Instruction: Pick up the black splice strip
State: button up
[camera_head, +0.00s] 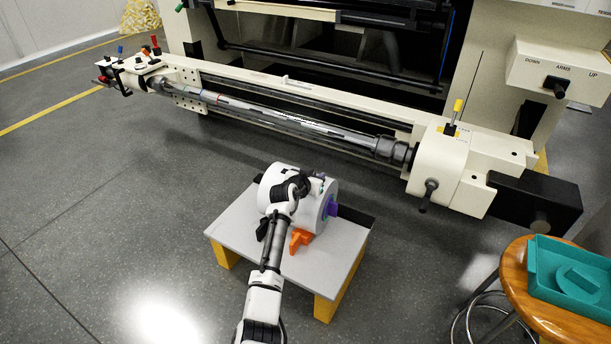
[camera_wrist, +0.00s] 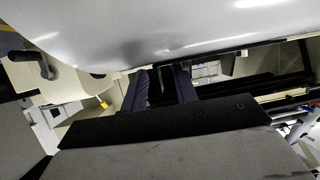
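A flat black piece, which looks like the black splice strip (camera_head: 356,216), lies at the far right corner of the low grey table, partly hidden behind the white roll (camera_head: 277,178). My arm reaches over the table to the roll. My gripper's end is small and hard to make out in the head view. In the wrist view my gripper (camera_wrist: 162,75) has two dark fingers standing apart, with no held object clear between them. The pale curved roll surface (camera_wrist: 150,25) fills the top of the wrist view. I cannot make out the strip there.
The low grey table (camera_head: 235,228) has yellow legs and carries an orange block (camera_head: 300,239) beside the roll. A long machine shaft (camera_head: 290,118) runs behind. A wooden stool (camera_head: 520,285) with a teal tray (camera_head: 545,262) stands at right. The floor at left is clear.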

grip_shut()
dwell(0.3)
notch_tip(320, 180, up, 18)
jog(key=p, duration=0.3)
jog(key=shift+p, duration=0.4)
jog(key=shift+r, duration=0.2)
jog(key=shift+r+p, duration=1.9)
jog(key=shift+r, duration=0.35)
jog(key=shift+r, duration=0.1)
jog(key=shift+a, duration=0.1)
